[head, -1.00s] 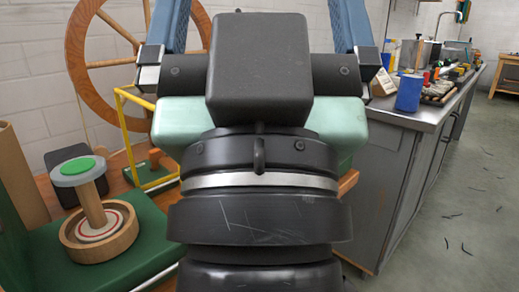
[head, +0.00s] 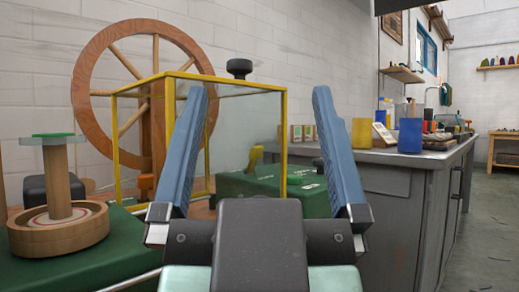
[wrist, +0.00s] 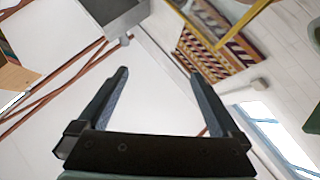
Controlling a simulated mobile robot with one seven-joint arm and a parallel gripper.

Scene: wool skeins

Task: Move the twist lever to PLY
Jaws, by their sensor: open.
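A yellow lever (head: 255,157) stands on a green box (head: 262,183) with white markings, which are too small to read. It is probably the twist lever. It shows between my gripper's fingers in the head view, farther back and seemingly behind or beside a clear panel. My gripper (head: 261,92) is open and empty, its two blue fingers spread wide and pointing up in the picture. In the wrist view my gripper (wrist: 159,73) is also open, with nothing between the fingers. I cannot make out the lever in the wrist view.
A yellow-framed clear guard (head: 190,75) with a black knob (head: 239,68) on top stands beyond my left finger. A wooden wheel (head: 84,92) is behind it. A wooden bobbin (head: 58,195) is at left. A grey bench (head: 400,190) with cups stands at right.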

